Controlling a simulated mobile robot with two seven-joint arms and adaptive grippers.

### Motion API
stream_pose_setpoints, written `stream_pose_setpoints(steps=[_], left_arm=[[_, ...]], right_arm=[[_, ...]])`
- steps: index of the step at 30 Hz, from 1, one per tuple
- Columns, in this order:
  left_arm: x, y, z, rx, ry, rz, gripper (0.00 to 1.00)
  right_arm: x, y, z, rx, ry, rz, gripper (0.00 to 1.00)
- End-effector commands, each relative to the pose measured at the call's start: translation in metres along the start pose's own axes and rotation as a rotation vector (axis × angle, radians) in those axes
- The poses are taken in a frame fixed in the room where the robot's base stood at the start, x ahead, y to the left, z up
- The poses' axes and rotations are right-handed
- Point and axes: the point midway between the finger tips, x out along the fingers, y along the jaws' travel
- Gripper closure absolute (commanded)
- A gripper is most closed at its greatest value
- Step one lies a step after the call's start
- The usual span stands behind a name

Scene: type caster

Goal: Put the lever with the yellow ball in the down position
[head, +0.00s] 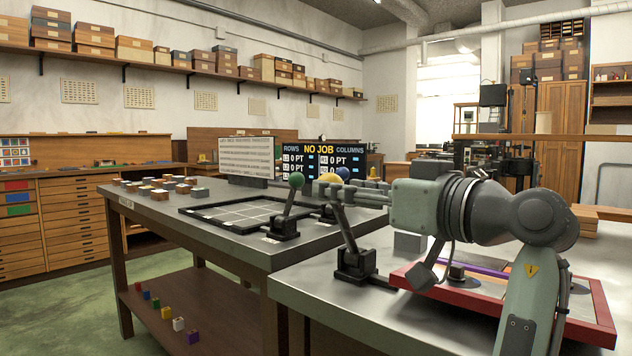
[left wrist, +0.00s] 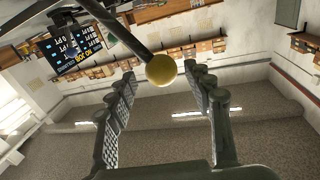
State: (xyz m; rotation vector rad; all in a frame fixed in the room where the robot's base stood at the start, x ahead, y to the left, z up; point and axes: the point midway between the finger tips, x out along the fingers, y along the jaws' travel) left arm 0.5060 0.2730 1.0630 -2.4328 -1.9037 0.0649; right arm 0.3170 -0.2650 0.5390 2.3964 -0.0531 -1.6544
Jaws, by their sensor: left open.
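The lever with the yellow ball (head: 330,178) has a dark rod (head: 347,228) rising from a black base (head: 355,262) on the near metal table. The rod stands raised, leaning slightly left. My left gripper (head: 358,192) reaches in from the right at ball height, partly overlapping the lever's top. In the left wrist view the yellow ball (left wrist: 161,70) lies between the open fingertips (left wrist: 162,76), with visible gaps on both sides. The rod runs from it to the upper left. My right gripper is out of view.
A green-ball lever (head: 296,180) stands to the left on the other table. A blue ball (head: 343,172) shows just behind the yellow one. A red-edged tray (head: 607,325) lies below my arm. The job board (head: 322,158) and a black grid frame (head: 195,214) are farther back.

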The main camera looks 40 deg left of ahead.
Motion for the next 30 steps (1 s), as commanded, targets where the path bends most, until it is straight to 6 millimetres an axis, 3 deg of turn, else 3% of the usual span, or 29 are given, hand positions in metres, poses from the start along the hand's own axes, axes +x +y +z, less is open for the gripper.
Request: stream_pose_setpoints(steps=[5,9,16,27,30], left_arm=[[0.015,0.000,0.000,0.000,-0.002,-0.001,0.48],[0.038,-0.001,-0.001,-0.001,-0.002,-0.002,0.48],[0.069,0.000,-0.001,0.000,-0.001,-0.001,0.48],[0.078,0.000,0.000,0.000,0.000,-0.001,0.48],[0.078,0.000,0.000,0.000,0.000,-0.001,0.58]], right_arm=[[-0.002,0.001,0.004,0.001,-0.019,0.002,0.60],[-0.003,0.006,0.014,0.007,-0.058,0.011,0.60],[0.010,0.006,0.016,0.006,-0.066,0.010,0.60],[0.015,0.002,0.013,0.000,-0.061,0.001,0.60],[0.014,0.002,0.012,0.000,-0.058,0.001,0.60]])
